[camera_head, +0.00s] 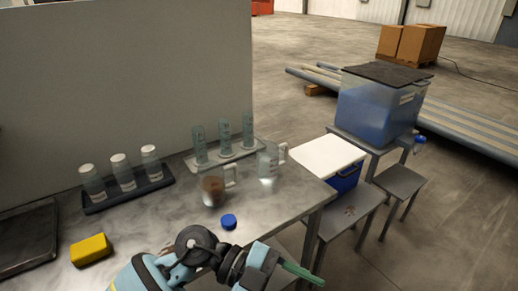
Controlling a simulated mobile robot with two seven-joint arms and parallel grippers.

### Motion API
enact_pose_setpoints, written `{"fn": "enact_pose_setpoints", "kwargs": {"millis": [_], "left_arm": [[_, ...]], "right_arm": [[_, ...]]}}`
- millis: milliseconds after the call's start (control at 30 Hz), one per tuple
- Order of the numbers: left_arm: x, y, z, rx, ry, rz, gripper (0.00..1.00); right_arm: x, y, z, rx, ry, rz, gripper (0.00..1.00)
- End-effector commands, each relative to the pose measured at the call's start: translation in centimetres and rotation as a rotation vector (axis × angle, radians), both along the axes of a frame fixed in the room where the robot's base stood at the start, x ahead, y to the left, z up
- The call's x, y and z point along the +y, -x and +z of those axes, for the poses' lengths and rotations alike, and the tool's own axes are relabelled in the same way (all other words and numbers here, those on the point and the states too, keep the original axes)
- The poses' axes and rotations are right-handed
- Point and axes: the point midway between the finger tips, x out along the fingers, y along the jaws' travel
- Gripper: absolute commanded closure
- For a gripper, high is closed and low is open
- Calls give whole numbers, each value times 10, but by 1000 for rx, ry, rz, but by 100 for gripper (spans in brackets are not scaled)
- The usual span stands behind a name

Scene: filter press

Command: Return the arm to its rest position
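One of my arms, which I take as the left from its entry at the lower left, shows at the bottom middle with light blue links and dark joints. It is bent and reaches right, in front of the table edge. A slim green piece (302,272) sticks out at its right end; I cannot tell whether it is a finger or a held thing. The fingertips are not clear, so open or shut cannot be told. My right gripper is not in view.
The metal table (150,222) holds a beaker with brown contents (213,190), a clear jug (268,165), a blue cap (229,221), a yellow block (90,249), a dark rack of bottles (128,191) and a cylinder rack (222,158). Stools and a blue tank (375,108) stand right.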

Motion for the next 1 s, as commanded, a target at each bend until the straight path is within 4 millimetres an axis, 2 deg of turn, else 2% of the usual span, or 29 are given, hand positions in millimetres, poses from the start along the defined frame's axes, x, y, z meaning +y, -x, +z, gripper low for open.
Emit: {"fn": "enact_pose_setpoints", "kwargs": {"millis": [100,233,367,467,567,600,733,867,1000], "left_arm": [[-3,1,18,86,249,131,39],[9,-13,28,171,465,342,39],[34,-32,20,256,607,602,39],[61,-47,0,322,656,826,39],[92,-54,-31,390,652,1056,39],[105,-55,-46,419,634,1147,39],[149,-43,-105,514,518,1431,39],[192,-9,-169,617,321,1671,39],[228,46,-229,727,69,1840,39]], "right_arm": [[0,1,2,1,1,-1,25],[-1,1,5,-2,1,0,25],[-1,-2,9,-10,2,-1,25],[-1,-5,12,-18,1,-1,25],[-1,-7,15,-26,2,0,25],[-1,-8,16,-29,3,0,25],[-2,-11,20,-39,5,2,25],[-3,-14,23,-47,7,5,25],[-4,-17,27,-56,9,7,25]]}}
